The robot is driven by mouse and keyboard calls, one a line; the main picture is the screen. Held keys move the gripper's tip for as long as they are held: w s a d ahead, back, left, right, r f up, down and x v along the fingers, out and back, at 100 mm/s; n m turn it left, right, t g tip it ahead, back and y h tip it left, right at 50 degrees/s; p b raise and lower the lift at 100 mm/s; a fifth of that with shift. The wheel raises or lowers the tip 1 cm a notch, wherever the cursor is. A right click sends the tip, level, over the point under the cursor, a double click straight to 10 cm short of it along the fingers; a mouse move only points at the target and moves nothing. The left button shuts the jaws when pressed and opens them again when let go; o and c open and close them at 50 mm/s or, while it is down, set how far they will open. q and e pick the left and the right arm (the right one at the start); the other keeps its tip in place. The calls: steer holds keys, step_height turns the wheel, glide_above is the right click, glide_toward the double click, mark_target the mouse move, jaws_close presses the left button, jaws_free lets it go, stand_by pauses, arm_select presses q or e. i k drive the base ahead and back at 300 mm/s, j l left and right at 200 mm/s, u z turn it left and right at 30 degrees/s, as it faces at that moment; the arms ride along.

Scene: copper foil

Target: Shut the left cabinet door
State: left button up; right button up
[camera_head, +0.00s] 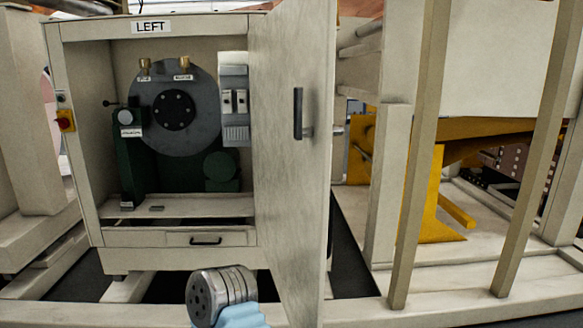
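The cabinet (75,150) labelled LEFT stands at the left, with its front open and its inside showing. Its pale door (285,190) stands wide open at the right side of the opening, swung out towards me. A dark upright handle (298,113) is on the door face near its free edge, with a small metal latch (338,130) at that edge. A grey round joint with a light blue part, apparently a piece of my own arm, shows at the bottom, in front of the cabinet and left of the door's lower part. Neither gripper's fingers are in view.
Inside the cabinet are a grey disc (198,125), a dark green lever unit (131,165) and white switches (234,101). A drawer (180,239) below is shut. Pale posts (420,150) and a yellow frame (425,200) stand right of the door.

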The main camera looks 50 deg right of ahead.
mark_target(293, 45)
steer(key=k+l, duration=0.15)
steer(key=k, duration=0.15)
steer(key=k+l, duration=0.15)
steer(key=k, duration=0.2)
steer(key=i+l+z, duration=0.2)
steer(key=l, duration=0.3)
steer(key=l+z, duration=0.15)
steer(key=l, duration=0.4)
